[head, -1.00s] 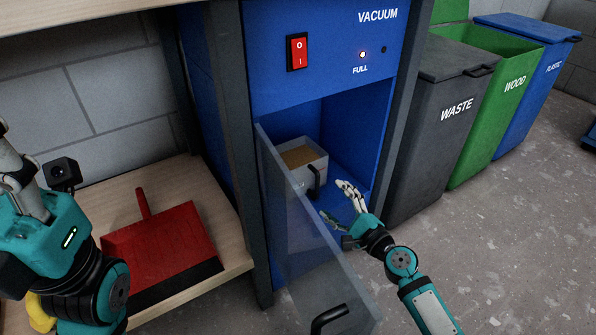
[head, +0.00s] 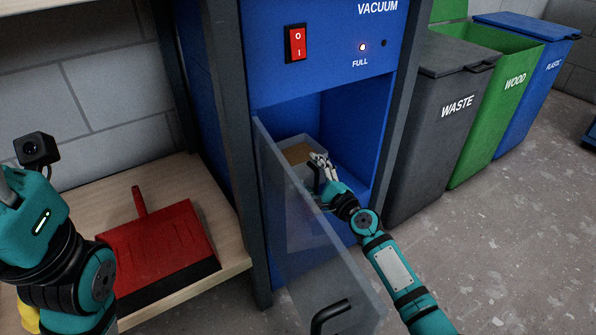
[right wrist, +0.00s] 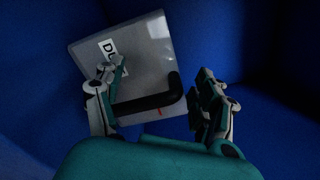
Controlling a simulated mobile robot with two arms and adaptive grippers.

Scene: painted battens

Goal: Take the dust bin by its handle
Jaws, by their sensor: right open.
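The dust bin (head: 297,152) is a pale, see-through box with brown dust in it, standing inside the blue vacuum cabinet. Its black handle (head: 317,180) faces the cabinet opening. In the right wrist view the bin (right wrist: 150,55) carries a partly hidden label, and its handle (right wrist: 148,104) lies between the fingers. My right gripper (head: 321,163) is open at the handle, with one finger on each side; I cannot tell if they touch it. My left arm is at the left edge of the head view, and its fingers are out of the picture.
The cabinet's see-through door (head: 310,235) stands open, close to my right arm. A red dustpan (head: 160,245) lies on the wooden shelf (head: 185,178) at left. Grey waste (head: 430,140), green wood (head: 500,110) and blue plastic (head: 545,65) bins stand at right. Floor is free at lower right.

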